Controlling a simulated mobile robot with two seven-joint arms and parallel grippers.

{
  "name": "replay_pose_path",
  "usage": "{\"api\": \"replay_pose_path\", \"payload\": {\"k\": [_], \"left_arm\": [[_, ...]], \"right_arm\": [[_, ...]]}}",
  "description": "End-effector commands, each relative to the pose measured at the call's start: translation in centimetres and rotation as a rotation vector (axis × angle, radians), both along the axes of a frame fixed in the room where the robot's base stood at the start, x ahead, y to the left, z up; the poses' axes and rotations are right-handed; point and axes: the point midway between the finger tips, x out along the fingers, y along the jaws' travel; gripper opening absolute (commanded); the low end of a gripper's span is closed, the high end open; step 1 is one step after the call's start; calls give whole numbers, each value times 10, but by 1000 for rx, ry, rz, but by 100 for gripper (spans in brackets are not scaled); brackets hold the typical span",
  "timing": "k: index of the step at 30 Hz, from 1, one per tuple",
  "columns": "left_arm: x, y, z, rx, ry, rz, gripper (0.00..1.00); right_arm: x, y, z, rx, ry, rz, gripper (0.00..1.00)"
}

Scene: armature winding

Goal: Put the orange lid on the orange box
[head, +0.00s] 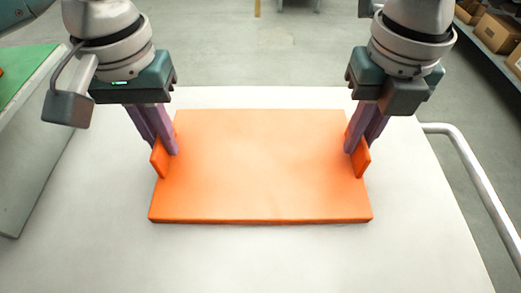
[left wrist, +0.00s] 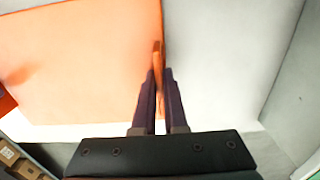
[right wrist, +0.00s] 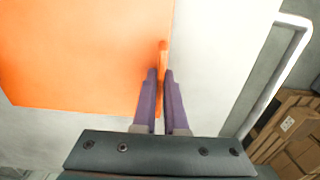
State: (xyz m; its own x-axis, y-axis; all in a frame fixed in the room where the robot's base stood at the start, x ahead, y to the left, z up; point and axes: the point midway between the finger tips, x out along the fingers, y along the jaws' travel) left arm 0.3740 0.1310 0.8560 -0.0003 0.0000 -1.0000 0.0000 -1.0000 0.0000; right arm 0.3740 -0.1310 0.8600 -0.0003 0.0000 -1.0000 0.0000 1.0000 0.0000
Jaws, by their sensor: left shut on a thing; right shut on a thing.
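The orange lid (head: 260,165) is a flat slab above the white table, with an upright tab on each side. My left gripper (head: 166,152) is shut on the left tab (head: 159,162); the tab also shows between its fingers in the left wrist view (left wrist: 158,62). My right gripper (head: 356,151) is shut on the right tab (head: 362,162), which also shows in the right wrist view (right wrist: 163,62). The lid looks level. I cannot make out the orange box as a separate thing; only a thin front edge shows below the slab's top, and what lies under it is hidden.
The white table (head: 260,262) is clear around the orange slab. A green-topped surface (head: 25,75) stands at the left. A metal rail (head: 470,180) runs along the table's right side. Cardboard boxes (head: 497,37) sit on a shelf at the far right.

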Motion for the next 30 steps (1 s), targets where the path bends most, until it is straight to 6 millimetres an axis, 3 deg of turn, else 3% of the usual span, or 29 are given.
{"api": "replay_pose_path", "payload": {"k": [20, 30], "left_arm": [[0, 0, 3, 0, -1, 0, 0], [0, 0, 39, 0, -1, 0, 0]], "right_arm": [[0, 0, 3, 0, -1, 0, 0], [0, 0, 39, 0, -1, 0, 0]]}}
